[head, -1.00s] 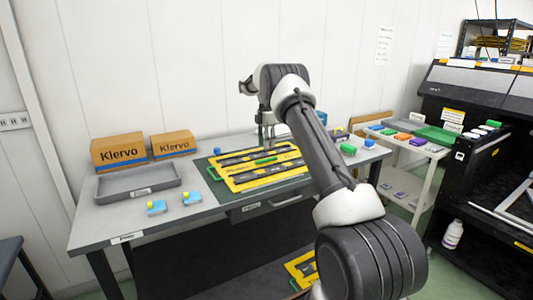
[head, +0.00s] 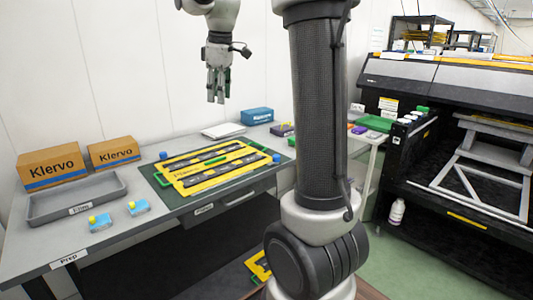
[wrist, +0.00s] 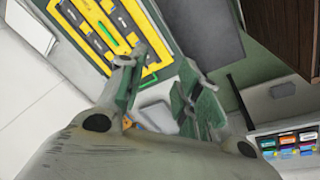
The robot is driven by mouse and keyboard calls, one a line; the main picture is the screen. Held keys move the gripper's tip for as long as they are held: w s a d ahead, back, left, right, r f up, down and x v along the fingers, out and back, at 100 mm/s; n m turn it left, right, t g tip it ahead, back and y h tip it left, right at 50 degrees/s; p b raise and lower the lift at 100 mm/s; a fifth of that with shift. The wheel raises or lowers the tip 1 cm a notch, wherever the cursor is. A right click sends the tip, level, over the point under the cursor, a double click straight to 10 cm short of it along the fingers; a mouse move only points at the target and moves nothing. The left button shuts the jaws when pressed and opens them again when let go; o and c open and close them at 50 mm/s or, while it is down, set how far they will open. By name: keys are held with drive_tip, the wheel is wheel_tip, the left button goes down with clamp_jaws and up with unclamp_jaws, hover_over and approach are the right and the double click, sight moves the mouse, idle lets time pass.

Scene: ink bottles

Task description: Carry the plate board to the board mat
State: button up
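The plate board (head: 213,166), a yellow frame with dark strips and green handles, lies flat on a dark green mat (head: 172,192) on the prep table; I take this for the board mat, though I see no label on it. The board also shows at the top left of the wrist view (wrist: 112,32). My gripper (head: 216,98) points down, high above the table's back edge and clear of the board. In the wrist view my gripper's (wrist: 160,92) fingers stand apart with nothing held between them.
A grey tray (head: 50,208), two Klervo boxes (head: 50,168) and two small blue items (head: 100,223) are left of the mat. A blue box (head: 257,115) stands behind it. A black machine (head: 440,80) is at right. Another yellow piece (head: 258,267) shows low down.

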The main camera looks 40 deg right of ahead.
drive_tip(key=s+a+f+m+t, duration=0.1)
drive_tip(key=s+f+m, duration=0.3)
drive_tip(key=s, duration=0.9)
drive_tip(key=s+a+f+m+t, duration=0.1)
drive_tip(key=s+f+m, duration=0.3)
drive_tip(key=s, duration=0.9)
drive_tip(key=shift+s+a+f, duration=0.4)
drive_tip(key=shift+a+f, duration=0.15)
drive_tip(key=shift+a, duration=0.35)
